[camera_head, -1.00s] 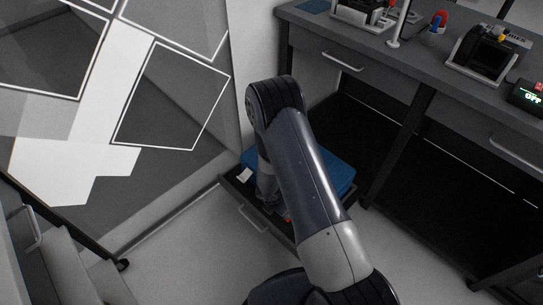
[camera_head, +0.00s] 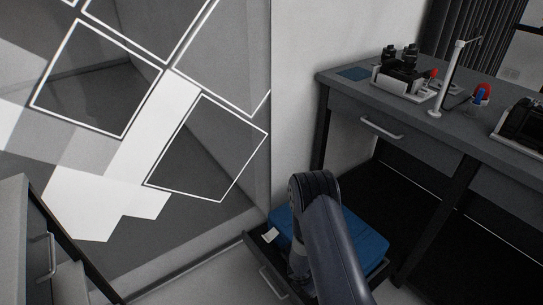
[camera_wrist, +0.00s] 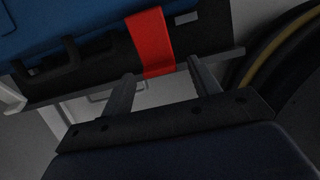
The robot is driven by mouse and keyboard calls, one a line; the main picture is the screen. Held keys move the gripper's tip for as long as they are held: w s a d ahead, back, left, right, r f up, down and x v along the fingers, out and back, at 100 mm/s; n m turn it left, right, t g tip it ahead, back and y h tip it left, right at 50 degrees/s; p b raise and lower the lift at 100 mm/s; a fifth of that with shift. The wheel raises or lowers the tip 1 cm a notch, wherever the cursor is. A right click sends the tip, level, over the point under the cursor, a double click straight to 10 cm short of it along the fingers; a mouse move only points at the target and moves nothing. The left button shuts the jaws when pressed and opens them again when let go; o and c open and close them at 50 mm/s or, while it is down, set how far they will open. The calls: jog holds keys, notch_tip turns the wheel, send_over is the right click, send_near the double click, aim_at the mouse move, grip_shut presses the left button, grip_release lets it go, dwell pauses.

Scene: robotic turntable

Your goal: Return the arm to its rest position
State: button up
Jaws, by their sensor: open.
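My gripper (camera_wrist: 160,88) is open and empty in the wrist view, its two fingers spread apart. Just beyond the fingertips is a blue and black case with a red strap (camera_wrist: 150,42); I cannot tell whether the fingers touch it. In the head view my dark arm (camera_head: 332,245) reaches up from the bottom edge and bends down at its elbow. The blue case (camera_head: 362,243) sits low behind the arm, in an open drawer or tray (camera_head: 262,262). My gripper is hidden behind the arm there.
A grey workbench (camera_head: 350,98) with a drawer stands at the right, carrying several devices (camera_head: 405,75). A glass partition with white lines (camera_head: 215,150) is at the left. A grey cabinet (camera_head: 35,235) is at the lower left. Some floor shows between.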

jog(key=shift+r+p, duration=0.2)
jog(key=shift+p, duration=0.15)
jog(key=p+v, duration=0.3)
jog(key=v, duration=0.7)
jog(key=d+f+t+h+b, duration=0.1)
jog(key=f+t+h+b, duration=0.1)
jog(key=f+b, duration=0.3)
jog(key=w+f+t+h+b, duration=0.1)
jog(key=f+t+h+b, duration=0.1)
jog(key=f+h+b, duration=0.2)
jog(key=w+d+f+t+h+b, duration=0.1)
jog(key=f+t+h+b, duration=0.1)
jog(key=f+b, duration=0.6)
jog(key=shift+d+h, duration=0.4)
jog(key=shift+w+d+f+t+h+b, duration=0.15)
jog(key=shift+f+t+h+b, duration=0.1)
jog(key=shift+t+h+b, duration=0.25)
jog(key=shift+w+d+f+t+h+b, duration=0.1)
jog(key=shift+d+f+t+h+b, duration=0.15)
jog(key=shift+b, duration=0.3)
jog(key=shift+w+d+f+t+h+b, duration=0.2)
jog(key=shift+t+h+b, duration=0.15)
jog(key=shift+h+b, duration=0.2)
jog(key=shift+w+d+f+t+h+b, duration=0.2)
jog(key=shift+t+h+b, duration=0.1)
jog(key=shift+h+b, duration=0.2)
jog(key=shift+s+a+r+p, duration=0.25)
jog(key=shift+a+p, duration=0.15)
jog(key=shift+s+a, duration=0.25)
